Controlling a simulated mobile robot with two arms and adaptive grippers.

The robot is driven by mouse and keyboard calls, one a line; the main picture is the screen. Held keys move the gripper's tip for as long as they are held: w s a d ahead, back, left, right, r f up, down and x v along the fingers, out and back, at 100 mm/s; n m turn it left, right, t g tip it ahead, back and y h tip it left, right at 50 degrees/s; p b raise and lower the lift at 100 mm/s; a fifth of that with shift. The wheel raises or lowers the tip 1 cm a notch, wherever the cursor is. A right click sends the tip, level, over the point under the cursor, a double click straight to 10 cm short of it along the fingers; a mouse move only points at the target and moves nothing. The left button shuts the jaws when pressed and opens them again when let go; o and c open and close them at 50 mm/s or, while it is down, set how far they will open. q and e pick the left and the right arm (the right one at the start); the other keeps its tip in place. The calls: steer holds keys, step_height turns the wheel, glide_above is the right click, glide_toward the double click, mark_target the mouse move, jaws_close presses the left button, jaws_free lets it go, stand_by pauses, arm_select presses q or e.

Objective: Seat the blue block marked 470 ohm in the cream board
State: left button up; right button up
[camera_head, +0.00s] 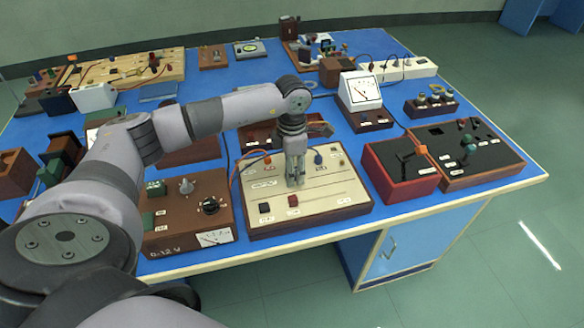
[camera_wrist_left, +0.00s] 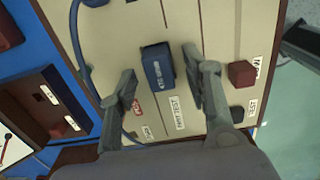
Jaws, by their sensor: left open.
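The cream board (camera_head: 330,203) in its brown wooden frame lies near the front edge of the blue table. My left gripper (camera_head: 295,182) points down over the middle of the board. In the left wrist view the blue block (camera_wrist_left: 157,68) sits on or just above the cream board (camera_wrist_left: 208,25); its white lettering is too small to read. The open fingers of my left gripper (camera_wrist_left: 160,70) stand on either side of the block, with gaps visible. In the head view the gripper hides the block. My right gripper is in neither view.
A dark red block (camera_wrist_left: 241,73) and a black block stand on the board near its front edge. A brown power supply (camera_head: 190,215) stands left of the board, a red box (camera_head: 400,172) right of it. A blue lead (camera_wrist_left: 78,45) crosses the board.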

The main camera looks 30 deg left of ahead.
arm_select(q)
step_height(320, 180, up, 12)
stand_by(0.6)
stand_by(0.4)
